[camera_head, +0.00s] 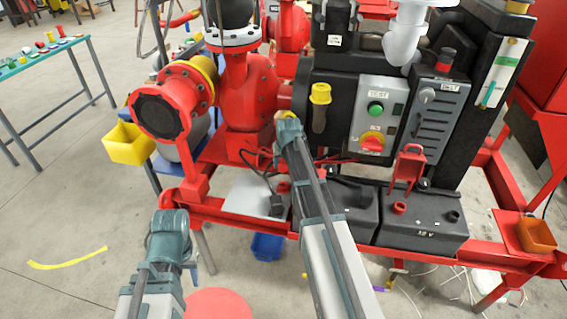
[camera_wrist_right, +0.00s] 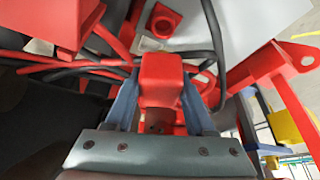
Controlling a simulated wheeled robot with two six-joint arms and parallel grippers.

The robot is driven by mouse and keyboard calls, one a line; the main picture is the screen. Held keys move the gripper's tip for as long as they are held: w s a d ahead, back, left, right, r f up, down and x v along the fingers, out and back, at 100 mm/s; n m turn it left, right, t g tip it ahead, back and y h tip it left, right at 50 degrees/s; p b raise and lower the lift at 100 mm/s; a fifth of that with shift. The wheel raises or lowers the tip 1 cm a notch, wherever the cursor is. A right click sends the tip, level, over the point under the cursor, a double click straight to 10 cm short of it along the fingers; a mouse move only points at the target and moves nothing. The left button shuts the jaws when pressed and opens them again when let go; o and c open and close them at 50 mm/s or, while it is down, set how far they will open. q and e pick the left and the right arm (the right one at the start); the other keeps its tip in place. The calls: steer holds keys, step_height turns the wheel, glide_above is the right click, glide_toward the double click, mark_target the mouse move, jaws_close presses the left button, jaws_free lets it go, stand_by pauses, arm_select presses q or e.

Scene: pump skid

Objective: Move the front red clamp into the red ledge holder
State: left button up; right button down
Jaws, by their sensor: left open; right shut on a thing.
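My right gripper (camera_wrist_right: 160,95) is shut on a red block-shaped piece, the red clamp (camera_wrist_right: 160,72), with one finger on each side of it. In the head view its jaws and the held clamp are hidden around the end of my right arm. Another red clamp (camera_head: 408,165) stands upright on the black battery at the right. A small red square fitting with an opening (camera_wrist_right: 162,20), possibly the ledge holder, lies just beyond the held clamp, apart from it. My left gripper (camera_head: 168,228) is open and empty at the lower left, in front of the red frame.
The red skid frame (camera_head: 235,215) runs across the front. Black cables (camera_wrist_right: 210,45) pass close to the held clamp. A grey control box (camera_head: 380,112) stands above the batteries (camera_head: 425,225). A yellow bin (camera_head: 129,145) hangs at left; an orange bin (camera_head: 537,235) sits at right.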

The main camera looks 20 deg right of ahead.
steer(key=b, duration=0.5)
glide_above(283, 182)
steer(key=s, duration=0.1)
steer(key=shift+s+a+f, duration=0.1)
steer(key=shift+a+f, duration=0.05)
steer(key=shift+f, duration=1.1)
steer(key=shift+s+a+f, duration=0.1)
steer(key=shift+f, duration=1.1)
steer(key=shift+f+b, duration=1.6)
steer(key=shift+f, duration=0.2)
steer(key=shift+c, duration=0.9)
jaws_free()
steer(key=shift+r, duration=0.2)
steer(key=p+v, duration=1.3)
steer(key=shift+r, duration=0.2)
steer(key=shift+s, duration=0.1)
